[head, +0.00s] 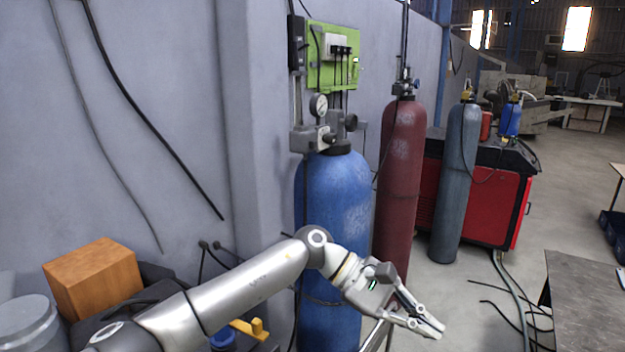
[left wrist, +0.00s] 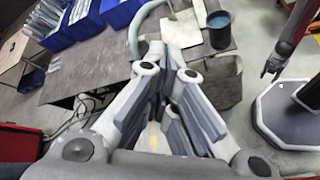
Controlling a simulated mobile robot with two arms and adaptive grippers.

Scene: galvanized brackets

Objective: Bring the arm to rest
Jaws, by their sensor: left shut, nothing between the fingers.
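My left arm comes in from the lower left of the head view. My left gripper (head: 432,328) points to the lower right, held in the air in front of the gas cylinders. Its fingers are together and hold nothing. They also fill the middle of the left wrist view (left wrist: 172,70). At the right of the left wrist view my right gripper (left wrist: 272,68) hangs down, small, above the floor beside my base. Its fingers look apart, with nothing between them.
A blue cylinder (head: 340,195) stands close behind my left forearm, with a maroon cylinder (head: 402,150) and a grey one (head: 459,180) beyond. A red machine (head: 508,205) is behind them. A metal table (head: 590,290) stands at the right. A wooden box (head: 92,280) is at lower left.

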